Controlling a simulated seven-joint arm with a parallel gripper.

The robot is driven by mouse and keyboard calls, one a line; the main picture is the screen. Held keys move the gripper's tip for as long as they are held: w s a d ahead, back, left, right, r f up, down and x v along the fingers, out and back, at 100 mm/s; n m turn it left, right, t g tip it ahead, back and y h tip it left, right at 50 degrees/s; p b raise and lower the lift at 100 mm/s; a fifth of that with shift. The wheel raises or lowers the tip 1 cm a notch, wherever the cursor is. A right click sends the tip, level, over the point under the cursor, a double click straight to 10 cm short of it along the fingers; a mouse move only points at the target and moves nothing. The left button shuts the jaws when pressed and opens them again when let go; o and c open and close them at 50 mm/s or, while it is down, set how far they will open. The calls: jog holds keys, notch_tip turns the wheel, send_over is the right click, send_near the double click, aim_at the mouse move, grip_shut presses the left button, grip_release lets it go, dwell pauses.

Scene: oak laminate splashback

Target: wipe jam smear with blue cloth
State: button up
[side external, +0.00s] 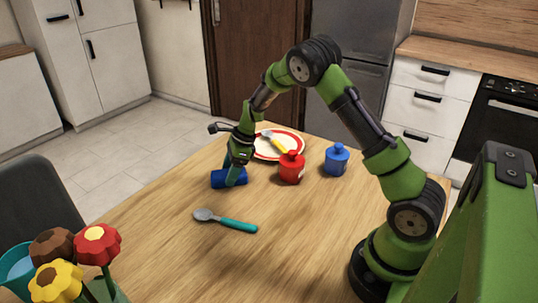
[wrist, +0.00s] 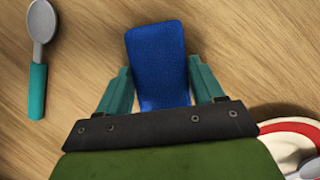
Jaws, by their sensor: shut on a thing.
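The blue cloth (side external: 218,179) is a small folded block at the table's far left part, low at the tabletop; I cannot tell whether it touches the wood. In the wrist view the cloth (wrist: 156,50) sits between the two teal fingers. My gripper (side external: 236,180) points down and is shut on the cloth; it also shows in the wrist view (wrist: 160,78). No jam smear shows in either view; whether one lies under the cloth or gripper is hidden.
A red-rimmed plate (side external: 299,154) with a yellow-handled utensil lies behind my gripper. A red jar (side external: 291,169) and blue jar (side external: 337,160) stand to the right. A teal-handled spoon (side external: 238,225) lies in front. Toy flowers (side external: 97,244) stand front left. The table's middle is clear.

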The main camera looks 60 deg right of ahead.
jog(key=shift+s+d+f, duration=0.1)
jog(key=shift+d, duration=0.05)
jog(key=shift+r, duration=3.1)
notch_tip(320, 180, up, 3)
jog(key=shift+f, duration=0.1)
